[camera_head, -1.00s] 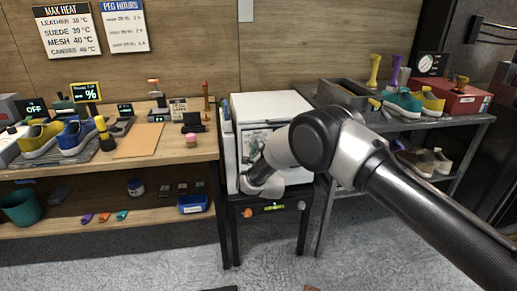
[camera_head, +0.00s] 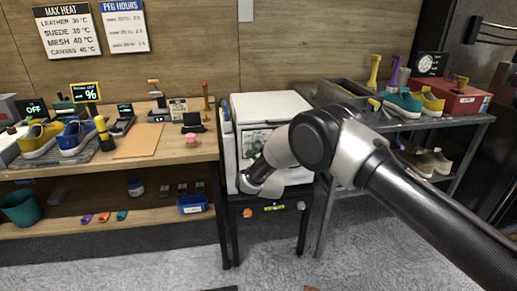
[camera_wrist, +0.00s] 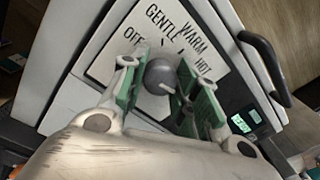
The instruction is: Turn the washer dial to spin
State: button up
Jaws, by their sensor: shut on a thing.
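The washer (camera_head: 270,106) is a white box on a dark stand in the head view. In the wrist view its dial (camera_wrist: 160,76) is a round grey knob on a pale panel (camera_wrist: 118,62). The panel reads OFF, GENTLE, WARM and HOT around the dial's upper side; no spin label can be read, and the lower side is hidden. A pale mark on the knob points to the lower right. My gripper (camera_wrist: 165,88) has its green-padded fingers on either side of the knob, shut on it. In the head view my arm hides the dial and fingertips.
A small lit green display (camera_wrist: 241,124) and a dark handle (camera_wrist: 262,62) are right of the dial. A wooden bench (camera_head: 205,150) with shoes stands left of the washer. A grey table (camera_head: 440,122) with shoes and a red box (camera_head: 462,100) stands right.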

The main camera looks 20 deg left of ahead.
jog(key=shift+f, duration=0.15)
jog(key=o, duration=1)
jog(key=v, duration=1.2)
